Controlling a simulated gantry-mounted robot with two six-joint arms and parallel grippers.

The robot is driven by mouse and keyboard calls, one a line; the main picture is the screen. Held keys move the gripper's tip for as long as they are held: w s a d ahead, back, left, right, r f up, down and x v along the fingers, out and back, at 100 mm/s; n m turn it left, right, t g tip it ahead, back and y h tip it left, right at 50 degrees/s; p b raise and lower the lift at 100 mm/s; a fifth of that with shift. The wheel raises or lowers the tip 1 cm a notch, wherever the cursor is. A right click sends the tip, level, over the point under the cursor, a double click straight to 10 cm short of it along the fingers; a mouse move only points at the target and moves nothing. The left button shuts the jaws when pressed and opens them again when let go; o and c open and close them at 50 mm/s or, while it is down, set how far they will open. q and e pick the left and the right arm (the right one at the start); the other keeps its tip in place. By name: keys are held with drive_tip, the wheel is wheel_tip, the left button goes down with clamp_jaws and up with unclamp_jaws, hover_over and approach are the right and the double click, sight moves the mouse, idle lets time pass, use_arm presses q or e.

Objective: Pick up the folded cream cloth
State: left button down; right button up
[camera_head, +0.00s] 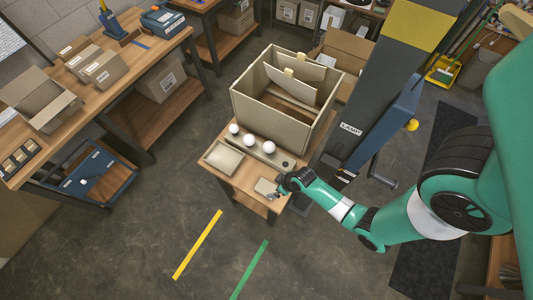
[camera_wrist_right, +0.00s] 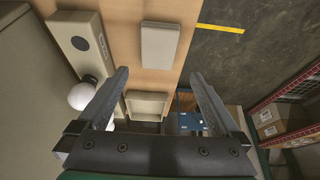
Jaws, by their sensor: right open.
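The folded cream cloth (camera_head: 265,187) lies flat near the front right corner of the small wooden table. In the right wrist view it is a pale, rounded rectangular pad (camera_wrist_right: 160,45) on the wood. My right gripper (camera_head: 281,187) is just right of the cloth in the head view, with its fingertips partly hidden by its own body. In the right wrist view the jaws (camera_wrist_right: 159,74) are spread wide and empty, with the cloth ahead, between their lines. My left gripper is not in view.
The small table (camera_head: 242,186) also holds a shallow cream tray (camera_head: 223,158), a holder with three white bulbs (camera_head: 269,147) and a large open bin (camera_head: 262,108) with dividers. The lamp column (camera_head: 362,100) stands close on the right. Floor is clear in front.

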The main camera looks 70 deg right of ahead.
drive_tip(key=b, duration=0.5)
hover_over(267, 188)
drive_tip(key=s, duration=0.2)
drive_tip(key=f, duration=0.5)
drive_tip(key=shift+s+a+f, duration=0.1)
drive_tip(key=shift+a+f, duration=0.25)
drive_tip(key=shift+a, duration=0.05)
drive_tip(key=b+x, duration=0.2)
drive_tip(key=x, duration=0.2)
drive_tip(key=shift+d+f, duration=0.1)
drive_tip(key=shift+d, duration=0.05)
drive_tip(key=shift+w+f, duration=0.25)
drive_tip(key=shift+f, duration=0.05)
drive_tip(key=shift+f+b, duration=0.25)
drive_tip(key=shift+b, duration=0.2)
drive_tip(key=shift+c, duration=0.3)
drive_tip(key=c, duration=1)
